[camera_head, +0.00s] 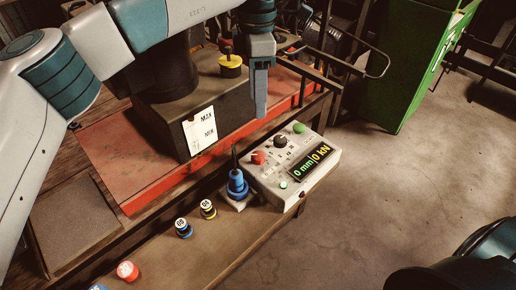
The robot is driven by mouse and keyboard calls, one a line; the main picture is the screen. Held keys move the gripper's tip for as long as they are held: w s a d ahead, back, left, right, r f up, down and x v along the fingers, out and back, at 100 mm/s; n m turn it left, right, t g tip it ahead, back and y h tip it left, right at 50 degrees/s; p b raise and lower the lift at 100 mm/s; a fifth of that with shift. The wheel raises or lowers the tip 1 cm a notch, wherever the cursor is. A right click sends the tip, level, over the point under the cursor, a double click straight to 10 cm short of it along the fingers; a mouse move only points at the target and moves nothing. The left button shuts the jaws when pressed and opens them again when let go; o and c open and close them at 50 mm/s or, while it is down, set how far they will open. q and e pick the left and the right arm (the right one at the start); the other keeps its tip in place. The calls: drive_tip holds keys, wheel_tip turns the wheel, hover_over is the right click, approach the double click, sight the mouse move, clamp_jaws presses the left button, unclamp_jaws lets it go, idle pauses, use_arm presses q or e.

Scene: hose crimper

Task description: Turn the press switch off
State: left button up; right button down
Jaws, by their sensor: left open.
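The press control box (318,169) is a pale box on the bench's front ledge. On its top are a red button (258,158), a dark knob (281,141) and a green button (299,128). Its display (311,161) reads 0 mm and 0 kN, and a small green light (283,185) shows near the front. I cannot tell which control is the switch. My left gripper (260,108) points down above and behind the box, apart from it. Its fingers overlap in this view, it is open, and nothing shows in it.
A blue fitting (237,184) stands left of the box. Dies marked with numbers (208,209) and a red-capped piece (127,271) lie on the ledge. Behind are the red bench plate (115,160), a yellow-based knob (230,65) and a green cabinet (405,60).

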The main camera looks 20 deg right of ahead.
sight(258, 154)
use_arm(q)
drive_tip(key=f+p, duration=0.1)
drive_tip(key=f, duration=0.4)
drive_tip(key=f+p, duration=0.2)
drive_tip(key=f, duration=0.3)
drive_tip(key=s+f+p, duration=0.1)
drive_tip(key=f+p, duration=0.1)
drive_tip(key=f, duration=0.3)
drive_tip(key=shift+a+f, duration=0.1)
drive_tip(key=shift+f+p, duration=0.4)
drive_tip(key=shift+f, duration=0.35)
drive_tip(key=c, duration=1)
